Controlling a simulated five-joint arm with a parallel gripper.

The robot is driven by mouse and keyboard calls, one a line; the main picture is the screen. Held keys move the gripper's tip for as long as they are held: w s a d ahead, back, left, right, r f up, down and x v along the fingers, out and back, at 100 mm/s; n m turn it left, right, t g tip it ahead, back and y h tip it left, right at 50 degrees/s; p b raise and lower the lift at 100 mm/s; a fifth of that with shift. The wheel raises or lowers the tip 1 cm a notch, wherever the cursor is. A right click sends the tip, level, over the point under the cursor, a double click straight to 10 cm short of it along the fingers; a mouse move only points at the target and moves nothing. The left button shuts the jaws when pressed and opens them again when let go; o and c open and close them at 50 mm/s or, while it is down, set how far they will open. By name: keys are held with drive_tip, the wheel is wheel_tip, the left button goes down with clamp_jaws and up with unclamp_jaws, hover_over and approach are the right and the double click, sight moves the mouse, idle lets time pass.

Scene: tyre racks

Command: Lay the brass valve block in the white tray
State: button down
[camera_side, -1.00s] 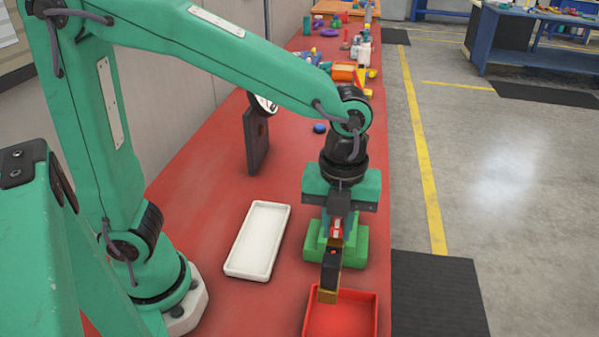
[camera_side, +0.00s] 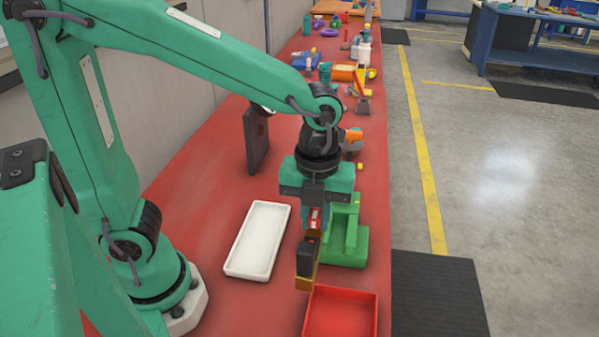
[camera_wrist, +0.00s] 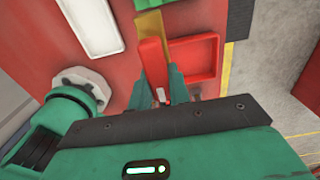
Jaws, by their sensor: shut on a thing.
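My gripper (camera_side: 308,254) is shut on the brass valve block (camera_side: 303,284), which hangs below the jaws with a red part and a dark part on it. In the wrist view the block (camera_wrist: 150,30) sticks out beyond the gripper (camera_wrist: 161,88), with the red part nearest the jaws. The white tray (camera_side: 257,240) is empty and lies to the left of the block, apart from it. The tray also shows in the wrist view (camera_wrist: 88,25), left of the block. The block appears to be above the table; its exact height I cannot tell.
A red tray (camera_side: 341,315) stands just right of the block. A green stepped block (camera_side: 346,240) stands behind the tray. A dark upright plate (camera_side: 256,140) stands behind the white tray. Several coloured items lie farther back. The red table is clear around the white tray.

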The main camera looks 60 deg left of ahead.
drive_tip(key=s+a+f, duration=0.2)
drive_tip(key=s+a, duration=0.2)
drive_tip(key=a, duration=0.4)
drive_tip(key=shift+s+f, duration=0.2)
drive_tip(key=shift+s, duration=0.1)
drive_tip(key=shift+f, duration=0.1)
drive_tip(key=w+a+f, duration=0.3)
drive_tip(key=a+f, duration=0.3)
drive_tip(key=a, duration=0.5)
drive_tip(key=shift+w+f, duration=0.2)
drive_tip(key=shift+f, duration=0.2)
drive_tip(key=shift+f, duration=0.1)
drive_tip(key=shift+f, duration=1.9)
drive_tip(key=shift+f, duration=0.1)
